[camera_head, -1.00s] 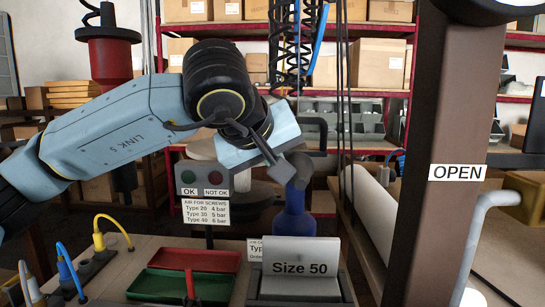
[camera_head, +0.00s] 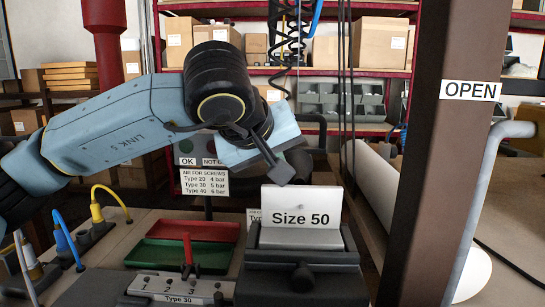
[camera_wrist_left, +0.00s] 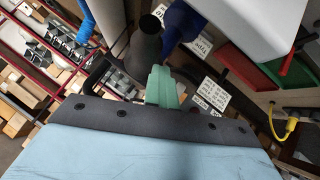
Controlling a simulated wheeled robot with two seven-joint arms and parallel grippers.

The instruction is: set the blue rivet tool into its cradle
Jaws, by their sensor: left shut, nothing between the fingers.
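My left gripper shows in the left wrist view as green fingers (camera_wrist_left: 160,86), closed together and empty. In the head view the light-blue left arm reaches in from the left, and its dark end hangs just above and behind the Size 50 card. A blue body (camera_wrist_left: 180,24), which looks like the rivet tool, stands beyond the fingertips in the left wrist view, apart from them as far as I can tell. A dark round part (camera_wrist_left: 145,45) is beside it; I cannot tell whether it belongs to the tool. In the head view the tool is hidden. I cannot identify the cradle. My right gripper is out of view.
The Size 50 card (camera_head: 302,207) stands on a dark box (camera_head: 300,262) at front centre. A red tray (camera_head: 196,231) and green tray (camera_head: 180,256) lie left of it. Cables rise at the left. A brown post (camera_head: 437,150) marked OPEN stands at the right.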

